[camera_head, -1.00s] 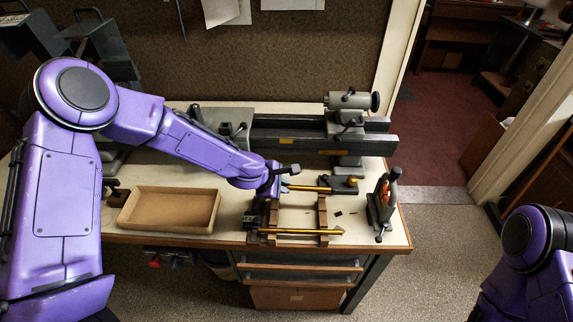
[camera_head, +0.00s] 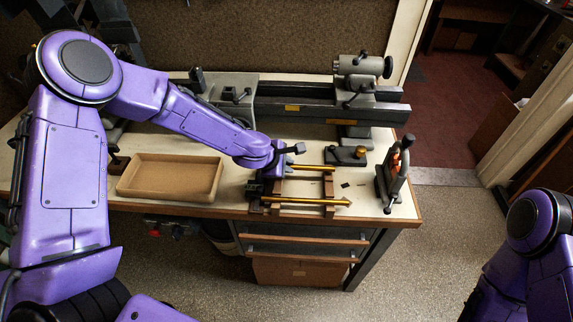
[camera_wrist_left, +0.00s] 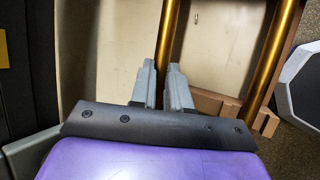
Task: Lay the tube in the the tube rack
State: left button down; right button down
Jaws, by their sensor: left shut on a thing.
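My left gripper (camera_head: 280,168) is at the far side of the wooden tube rack (camera_head: 329,190), shut on a thin brass tube (camera_head: 312,167). The held tube points right, with its right end near the far end of the rack's right rail. I cannot tell whether it touches the rack. In the left wrist view, the gripper's fingers (camera_wrist_left: 162,88) stand on both sides of the held tube (camera_wrist_left: 169,30). A second brass tube (camera_head: 308,201) lies across the rack's near part and also shows in the left wrist view (camera_wrist_left: 268,55). My right gripper is out of view.
An open shallow tray (camera_head: 172,178) sits left of the rack on the bench. A clamp-like tool with an orange part (camera_head: 394,178) stands to the right. A grey lathe-like machine (camera_head: 300,105) runs along the back. A small dark block with a brass knob (camera_head: 346,156) lies behind the rack.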

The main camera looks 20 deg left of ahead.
pick_arm(q)
jog(key=shift+f+b, duration=0.6)
jog(key=shift+f, duration=0.2)
jog(key=c, duration=1)
grip_release()
jog(key=p+v, duration=0.1)
jog(key=v, duration=0.9)
jog(key=shift+s+a+r, duration=0.1)
jog(key=shift+r, duration=0.15)
jog(key=shift+f, duration=0.1)
